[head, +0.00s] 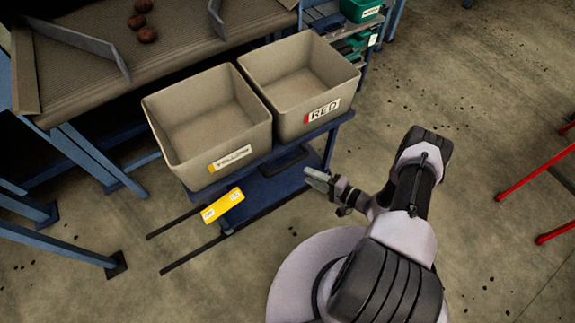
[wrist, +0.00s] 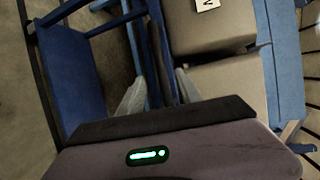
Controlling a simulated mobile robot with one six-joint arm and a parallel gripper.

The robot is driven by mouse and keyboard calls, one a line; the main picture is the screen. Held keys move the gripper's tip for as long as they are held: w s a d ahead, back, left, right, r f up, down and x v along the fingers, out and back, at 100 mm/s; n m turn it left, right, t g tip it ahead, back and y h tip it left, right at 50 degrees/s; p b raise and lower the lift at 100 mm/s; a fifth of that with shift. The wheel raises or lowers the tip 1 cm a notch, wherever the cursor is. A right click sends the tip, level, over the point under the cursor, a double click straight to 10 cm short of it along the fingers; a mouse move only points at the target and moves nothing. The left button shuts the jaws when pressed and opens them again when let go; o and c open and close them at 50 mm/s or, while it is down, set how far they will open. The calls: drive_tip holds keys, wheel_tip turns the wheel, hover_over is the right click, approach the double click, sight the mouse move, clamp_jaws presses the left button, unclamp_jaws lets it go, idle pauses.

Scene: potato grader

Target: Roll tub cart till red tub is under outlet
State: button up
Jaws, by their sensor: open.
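The blue tub cart (head: 290,180) carries two beige tubs side by side. The red tub (head: 322,122), with a red-marked RED label, is on the right. The yellow tub (head: 180,148), labelled YELLOW, is on the left, closer to the sorting table's front edge between two metal guides, which looks like the outlet (head: 180,62). My gripper (head: 320,181) is open beside the cart's right front, near its dark handle (head: 285,162). In the wrist view my gripper's pale fingers (wrist: 158,90) are apart, with blue and dark bars beyond them; contact cannot be told.
Potatoes (head: 143,22) lie on the table (head: 90,50). Two dark floor strips (head: 190,254) extend left of the cart, by a yellow sign (head: 222,206). Blue table legs (head: 100,160) stand left. A shelf with a green bin (head: 360,10) stands behind; a red frame (head: 535,180) is right.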

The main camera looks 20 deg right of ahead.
sight(287, 165)
drive_tip(key=b+x, duration=0.2)
drive_tip(key=x, duration=0.8)
drive_tip(key=shift+w+a+f, duration=0.1)
drive_tip(key=shift+w+a, duration=0.15)
clamp_jaws()
idle(0.8)
